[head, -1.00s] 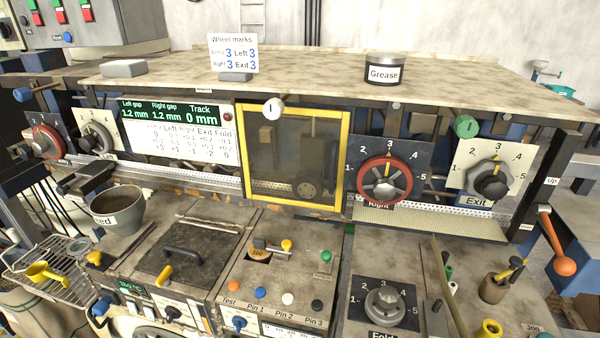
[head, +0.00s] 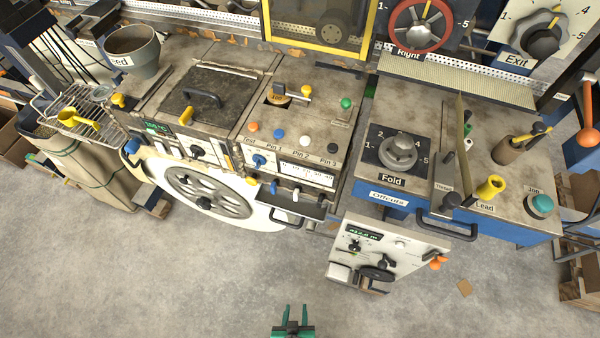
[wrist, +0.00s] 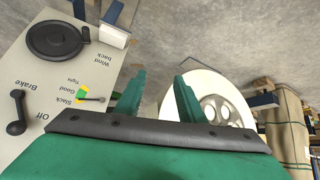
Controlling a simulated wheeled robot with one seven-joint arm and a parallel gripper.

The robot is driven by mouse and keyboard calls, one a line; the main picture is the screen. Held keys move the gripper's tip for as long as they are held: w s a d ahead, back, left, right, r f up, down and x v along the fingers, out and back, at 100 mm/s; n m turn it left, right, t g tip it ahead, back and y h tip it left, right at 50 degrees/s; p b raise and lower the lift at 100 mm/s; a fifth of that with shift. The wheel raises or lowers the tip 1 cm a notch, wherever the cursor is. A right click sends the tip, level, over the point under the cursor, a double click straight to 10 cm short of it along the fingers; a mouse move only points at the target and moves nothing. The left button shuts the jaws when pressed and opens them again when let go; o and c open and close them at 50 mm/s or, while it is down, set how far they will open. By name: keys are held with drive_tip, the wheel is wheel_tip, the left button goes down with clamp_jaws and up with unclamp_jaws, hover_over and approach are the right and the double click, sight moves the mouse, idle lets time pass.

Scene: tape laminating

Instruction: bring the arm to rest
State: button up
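My gripper (head: 295,312) shows at the bottom middle of the head view, above the bare floor in front of the machine. Its two green fingers stand apart with nothing between them. In the wrist view my gripper (wrist: 160,95) is open and empty. Beyond the fingers are the pale panel (wrist: 50,80) with its Brake lever and Wind back crank, and the white wheel (wrist: 215,95). The gripper touches none of them. The rest of my arm is out of view.
The pale panel (head: 385,251) hangs low in front, with an orange knob. The large white wheel (head: 170,178) stands at the left, and a sack (head: 85,175) beside it. A drawer handle (head: 448,232) sticks out at the right. The concrete floor (head: 150,290) is largely clear.

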wheel_tip(320, 180, up, 35)
drive_tip(key=d+t, duration=0.1)
drive_tip(key=t, duration=0.6)
drive_tip(key=shift+w+d+t+y, duration=0.2)
drive_tip(key=shift+t+y, duration=0.1)
drive_tip(key=shift+f, duration=0.1)
clamp_jaws()
drive_tip(key=m+g+h, duration=0.2)
drive_tip(key=m+g, duration=0.2)
drive_tip(key=g, duration=0.9)
hover_over(356, 276)
drive_tip(key=a, duration=0.1)
drive_tip(key=f, duration=4.8)
drive_tip(key=shift+s+a, duration=0.1)
drive_tip(key=shift+s, duration=0.3)
drive_tip(key=shift+f, duration=0.6)
